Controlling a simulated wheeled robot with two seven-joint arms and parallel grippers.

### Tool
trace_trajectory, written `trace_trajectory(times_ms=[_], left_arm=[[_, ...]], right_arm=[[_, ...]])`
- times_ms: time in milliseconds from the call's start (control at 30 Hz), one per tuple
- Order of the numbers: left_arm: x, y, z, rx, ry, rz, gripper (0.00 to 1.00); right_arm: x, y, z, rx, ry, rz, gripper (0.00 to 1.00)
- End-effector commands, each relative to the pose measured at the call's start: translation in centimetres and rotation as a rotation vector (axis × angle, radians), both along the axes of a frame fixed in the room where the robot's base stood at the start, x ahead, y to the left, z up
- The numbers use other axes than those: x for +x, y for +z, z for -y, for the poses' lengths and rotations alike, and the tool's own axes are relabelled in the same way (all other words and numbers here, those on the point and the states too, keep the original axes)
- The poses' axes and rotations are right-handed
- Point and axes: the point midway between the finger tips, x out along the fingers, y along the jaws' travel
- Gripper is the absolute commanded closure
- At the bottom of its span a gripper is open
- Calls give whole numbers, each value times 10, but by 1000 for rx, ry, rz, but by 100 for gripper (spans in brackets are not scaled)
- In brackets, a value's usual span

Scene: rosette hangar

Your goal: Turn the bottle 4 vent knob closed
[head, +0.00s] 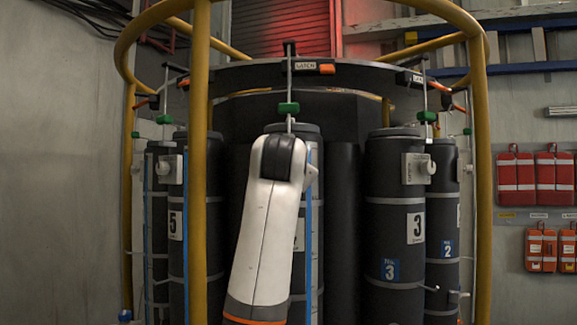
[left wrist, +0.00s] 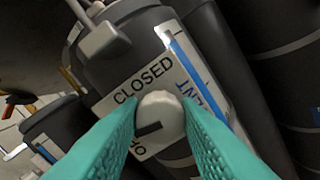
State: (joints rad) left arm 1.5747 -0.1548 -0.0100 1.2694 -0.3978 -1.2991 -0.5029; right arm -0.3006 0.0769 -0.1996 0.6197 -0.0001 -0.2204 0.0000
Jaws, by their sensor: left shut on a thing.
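Bottle 4 (head: 312,140) stands upright at the middle of the rack, mostly hidden behind my white arm in the head view. In the left wrist view, its round pale vent knob (left wrist: 161,108) sits on a label plate (left wrist: 125,88). CLOSED is printed above the knob; an O shows at lower left, the rest of that word hidden. VENT is at right. The knob's dark mark lies on its lower left. My left gripper (left wrist: 160,116) is shut on the knob, with one teal finger on each side. The arm hides this gripper in the head view. My right gripper is not in view.
Bottle 3 (head: 390,215) stands to the right and bottle 5 (head: 178,250) to the left. A yellow post (head: 198,200) rises left of my arm, another (head: 482,180) at right. A yellow hoop (head: 130,45) rings the rack.

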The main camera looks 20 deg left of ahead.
Motion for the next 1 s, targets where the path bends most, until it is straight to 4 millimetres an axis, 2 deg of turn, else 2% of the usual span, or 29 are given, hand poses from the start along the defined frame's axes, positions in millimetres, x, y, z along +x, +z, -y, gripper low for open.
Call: trace_trajectory(times_ms=[567,1000], left_arm=[[1,-1,-1,527,3,-125,93],[0,0,0,934,3,-218,93]], right_arm=[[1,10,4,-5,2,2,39],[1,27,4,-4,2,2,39]])
